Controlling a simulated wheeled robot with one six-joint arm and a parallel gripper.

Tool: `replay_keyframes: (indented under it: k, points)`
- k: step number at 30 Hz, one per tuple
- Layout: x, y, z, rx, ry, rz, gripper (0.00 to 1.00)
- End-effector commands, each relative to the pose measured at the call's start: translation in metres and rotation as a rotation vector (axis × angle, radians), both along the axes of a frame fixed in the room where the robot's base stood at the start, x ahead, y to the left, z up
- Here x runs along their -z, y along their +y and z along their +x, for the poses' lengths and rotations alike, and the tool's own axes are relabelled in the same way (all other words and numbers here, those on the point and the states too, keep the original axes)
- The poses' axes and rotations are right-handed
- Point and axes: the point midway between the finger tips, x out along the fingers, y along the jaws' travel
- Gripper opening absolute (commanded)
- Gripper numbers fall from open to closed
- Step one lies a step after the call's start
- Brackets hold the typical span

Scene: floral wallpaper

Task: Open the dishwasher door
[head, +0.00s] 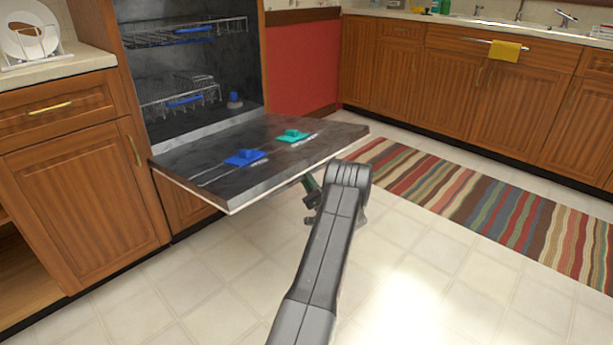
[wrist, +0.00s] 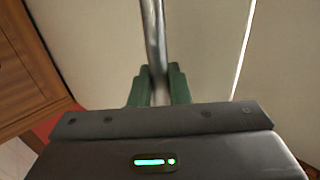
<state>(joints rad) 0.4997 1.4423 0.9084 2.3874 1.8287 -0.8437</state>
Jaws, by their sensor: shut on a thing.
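The dishwasher door (head: 255,150) is swung down to roughly level, in front of the dishwasher's dark open cavity (head: 185,70). Its inner face is up and carries a blue piece and a teal piece. My gripper (head: 312,190) is below the door's near edge, partly hidden by the door and my arm. In the wrist view my gripper's green fingers (wrist: 159,88) are on both sides of a metal bar, the door handle (wrist: 153,35), and are shut on it. The door's pale outer face (wrist: 210,50) fills much of that view.
Wooden cabinets (head: 80,200) stand left of the dishwasher, with a counter and a plate rack (head: 33,40) on top. More cabinets (head: 450,80) run along the back right. A striped rug (head: 490,205) lies on the right. The tiled floor (head: 190,295) in front is clear.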

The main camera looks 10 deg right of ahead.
Motion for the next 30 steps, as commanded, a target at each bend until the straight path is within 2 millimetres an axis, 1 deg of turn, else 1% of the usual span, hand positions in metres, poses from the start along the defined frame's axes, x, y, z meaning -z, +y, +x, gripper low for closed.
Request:
replay_keyframes:
  k: [1,3,15,16,18,26,30]
  points:
    - [0.0028,0.0032,0.0034,-0.003,0.002,0.001,0.00]
    - [0.0036,0.0033,0.0046,-0.003,-0.001,0.002,0.00]
    - [0.0034,0.0033,0.0058,-0.001,-0.003,0.002,0.00]
    - [0.0034,0.0034,0.0059,-0.001,-0.003,0.002,0.22]
    - [0.0034,0.0031,0.0055,-0.001,-0.003,0.002,0.34]
    - [0.0038,0.0012,0.0041,0.000,-0.005,0.004,0.34]
    - [0.0092,-0.0033,-0.0011,0.001,-0.004,0.003,0.34]
